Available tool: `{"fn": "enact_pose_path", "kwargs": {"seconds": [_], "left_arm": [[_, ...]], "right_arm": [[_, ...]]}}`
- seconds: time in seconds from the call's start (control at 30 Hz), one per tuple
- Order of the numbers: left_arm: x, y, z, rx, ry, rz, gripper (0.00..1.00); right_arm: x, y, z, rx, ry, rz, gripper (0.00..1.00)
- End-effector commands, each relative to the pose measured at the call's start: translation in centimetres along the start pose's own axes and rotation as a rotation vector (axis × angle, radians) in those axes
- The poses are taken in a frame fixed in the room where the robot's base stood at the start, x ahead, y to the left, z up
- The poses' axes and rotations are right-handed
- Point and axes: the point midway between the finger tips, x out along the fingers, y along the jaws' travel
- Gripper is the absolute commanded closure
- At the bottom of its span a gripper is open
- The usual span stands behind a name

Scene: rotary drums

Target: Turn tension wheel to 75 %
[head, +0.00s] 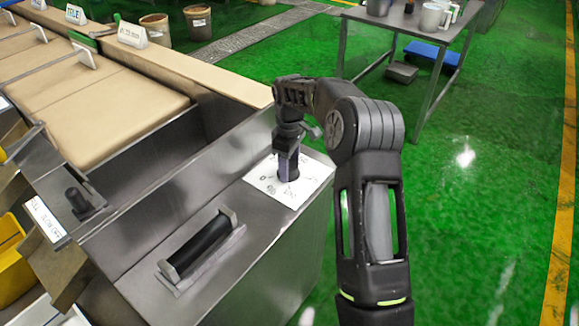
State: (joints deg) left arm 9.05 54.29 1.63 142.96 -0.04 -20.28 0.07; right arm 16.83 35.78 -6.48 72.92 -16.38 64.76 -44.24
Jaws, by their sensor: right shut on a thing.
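The tension wheel (289,173) is a dark upright cylinder on a white marked plate (262,177) on the metal cabinet top. My right gripper (287,158) points down over it from above and is shut on it. The gripper and wrist hide much of the wheel, and the plate's markings are too small to read. My left gripper is not in view.
A black bar handle (200,245) stands on the cabinet top (150,278), left of the plate. Beige conveyor belts (110,110) lie at upper left. A metal table (400,22) with mugs stands at the back. Green floor to the right is clear.

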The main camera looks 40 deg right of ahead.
Motion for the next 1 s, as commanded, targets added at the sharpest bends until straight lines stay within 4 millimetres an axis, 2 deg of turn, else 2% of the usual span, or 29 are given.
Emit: {"fn": "enact_pose_path", "kwargs": {"seconds": [1.0], "left_arm": [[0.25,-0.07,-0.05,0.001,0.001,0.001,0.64]], "right_arm": [[-0.15,-0.19,-0.17,0.963,0.002,0.002,0.88]]}}
